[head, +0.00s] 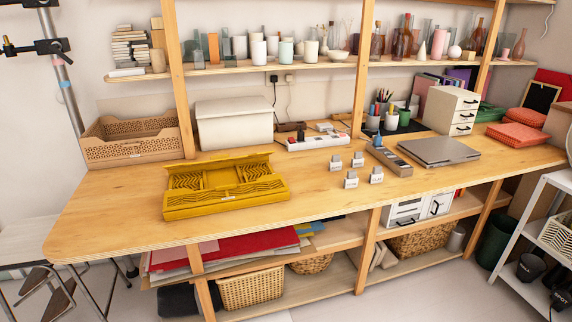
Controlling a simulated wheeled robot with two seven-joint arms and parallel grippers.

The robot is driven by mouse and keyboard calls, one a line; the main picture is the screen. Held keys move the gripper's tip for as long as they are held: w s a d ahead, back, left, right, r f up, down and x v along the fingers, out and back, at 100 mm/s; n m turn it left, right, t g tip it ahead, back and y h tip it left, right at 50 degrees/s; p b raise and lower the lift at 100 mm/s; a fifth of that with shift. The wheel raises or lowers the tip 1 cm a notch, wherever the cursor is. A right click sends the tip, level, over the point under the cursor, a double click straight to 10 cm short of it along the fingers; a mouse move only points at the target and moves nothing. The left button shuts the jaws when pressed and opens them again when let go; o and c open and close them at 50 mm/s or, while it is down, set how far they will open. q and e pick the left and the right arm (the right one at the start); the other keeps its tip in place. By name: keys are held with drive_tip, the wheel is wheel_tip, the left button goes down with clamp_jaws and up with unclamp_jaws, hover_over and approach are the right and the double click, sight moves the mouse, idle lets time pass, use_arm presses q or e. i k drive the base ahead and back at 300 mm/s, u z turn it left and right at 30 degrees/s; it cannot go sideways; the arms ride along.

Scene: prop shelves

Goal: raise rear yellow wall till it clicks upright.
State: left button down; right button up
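A yellow folding crate (226,199) lies low and mostly flat on the wooden table, left of the middle. Its patterned panels (185,178) lie folded inward over the base. The rear wall (218,161) shows as a low strip along the far edge and does not stand at full height. I cannot tell from this view how its hinge or latch sits. The front edge has a small pale label. Neither of my grippers is in view, and nothing touches the crate.
A tan perforated crate (130,140) and a cream box (234,123) stand behind the yellow crate. Several small label blocks (351,180), a power strip (318,142) and a laptop (439,151) lie to the right. The table (110,205) is clear left of the crate.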

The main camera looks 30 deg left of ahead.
sight(224, 157)
drive_tip(key=z, duration=0.3)
drive_tip(key=i, duration=1.15)
drive_tip(key=u, duration=1.65)
